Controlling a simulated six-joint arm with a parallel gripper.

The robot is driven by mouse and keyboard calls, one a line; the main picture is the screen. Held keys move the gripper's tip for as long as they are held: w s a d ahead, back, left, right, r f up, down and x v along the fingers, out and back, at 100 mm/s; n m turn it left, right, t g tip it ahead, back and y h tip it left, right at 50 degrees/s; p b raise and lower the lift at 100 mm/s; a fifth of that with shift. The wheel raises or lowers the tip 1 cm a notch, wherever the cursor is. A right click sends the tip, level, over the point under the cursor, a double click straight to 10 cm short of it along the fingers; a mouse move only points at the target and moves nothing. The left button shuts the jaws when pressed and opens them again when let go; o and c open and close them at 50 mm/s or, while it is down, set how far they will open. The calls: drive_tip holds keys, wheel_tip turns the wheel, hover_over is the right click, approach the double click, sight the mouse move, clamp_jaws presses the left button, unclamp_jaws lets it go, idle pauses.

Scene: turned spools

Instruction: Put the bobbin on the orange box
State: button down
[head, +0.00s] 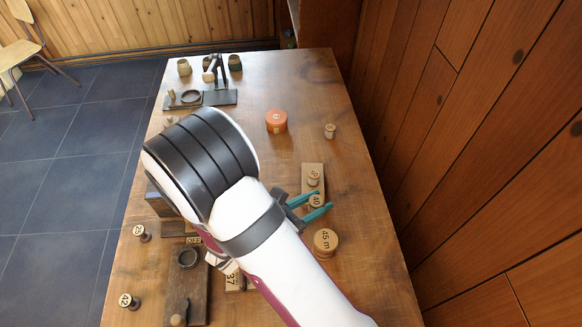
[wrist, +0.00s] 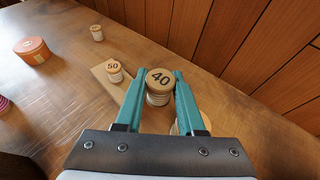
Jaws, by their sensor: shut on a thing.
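My gripper (head: 323,202) has teal fingers and is shut on a pale wooden bobbin marked 40 (wrist: 159,82). In the wrist view the bobbin stands upright between the fingertips, its wound side showing below the round top. It also shows in the head view (head: 315,202), at the near end of a small wooden board (head: 318,188); I cannot tell if it touches the board. The round orange box (head: 276,121) stands farther back on the table, left of the bobbin, with a flat lid and nothing on it. It also shows at the left of the wrist view (wrist: 32,54).
A bobbin marked 50 (head: 314,178) stands on the board just behind the held one. Another bobbin (head: 330,131) stands right of the orange box. A round container marked 45 m (head: 325,242) is nearer. Table around the orange box is clear.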

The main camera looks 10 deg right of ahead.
drive_tip(key=w+a+f+n+t+y, duration=0.1)
drive_tip(key=w+a, duration=0.1)
drive_tip(key=w, duration=0.3)
drive_tip(key=w+a+f+n+t, duration=0.1)
drive_tip(key=w+a, duration=0.1)
drive_tip(key=w, duration=0.4)
drive_tip(key=w+a+f+n+t+y, duration=0.1)
drive_tip(key=w+a, duration=0.1)
drive_tip(key=w, duration=0.3)
drive_tip(key=shift+w+a+y, duration=0.2)
drive_tip(key=shift+w+y, duration=0.05)
drive_tip(key=shift+y, duration=0.05)
drive_tip(key=w+a+r+n+t+y, duration=0.1)
drive_tip(key=w+r+n+t+y, duration=0.15)
drive_tip(key=w, duration=0.85)
wheel_tip(320, 180, up, 3)
drive_tip(key=n+y, duration=0.3)
hover_over(276, 117)
wheel_tip(276, 117, down, 8)
drive_tip(key=shift+w+r, duration=0.1)
drive_tip(key=c, duration=0.5)
unclamp_jaws()
